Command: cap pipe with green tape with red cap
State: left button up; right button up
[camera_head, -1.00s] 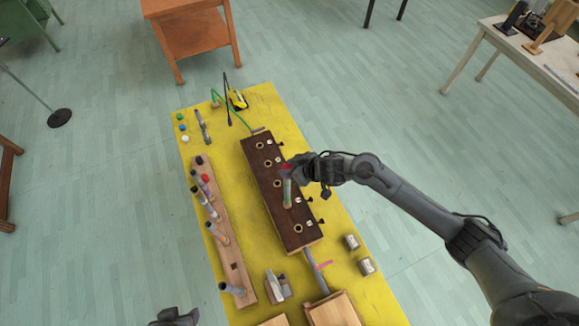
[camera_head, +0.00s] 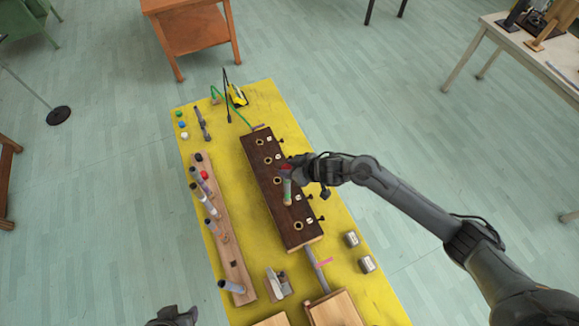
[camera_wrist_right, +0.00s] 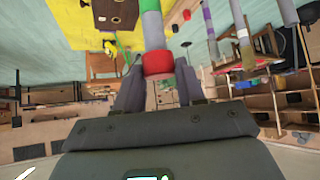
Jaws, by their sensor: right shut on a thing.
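The pipe with green tape (camera_head: 287,190) is at the dark wooden box (camera_head: 268,178), its lower end over the top. I cannot tell whether that end sits in a hole. The red cap (camera_wrist_right: 158,63) is at the pipe's gripper end, between the fingers in the right wrist view; a grey band separates it from the green tape. My right gripper (camera_head: 287,168) is shut at this end and hides much of the red cap in the head view. My left gripper (camera_head: 175,316) shows only partly at the bottom edge; its jaws are unclear.
A wooden rack (camera_head: 235,267) with several upright pipes, one with a red part (camera_head: 204,175), stands left of the box. Green, blue and white caps (camera_head: 183,135) lie on the yellow mat (camera_head: 265,95). Two metal cans (camera_head: 367,264) stand at right. Wooden boxes (camera_head: 333,311) are at the front.

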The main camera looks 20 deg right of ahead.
jog(key=shift+f, duration=0.15)
jog(key=o, duration=1.1)
jog(key=v, duration=1)
jog(key=shift+s+d+r, duration=0.2)
jog(key=shift+r, duration=0.15)
jog(key=shift+s+f, duration=0.1)
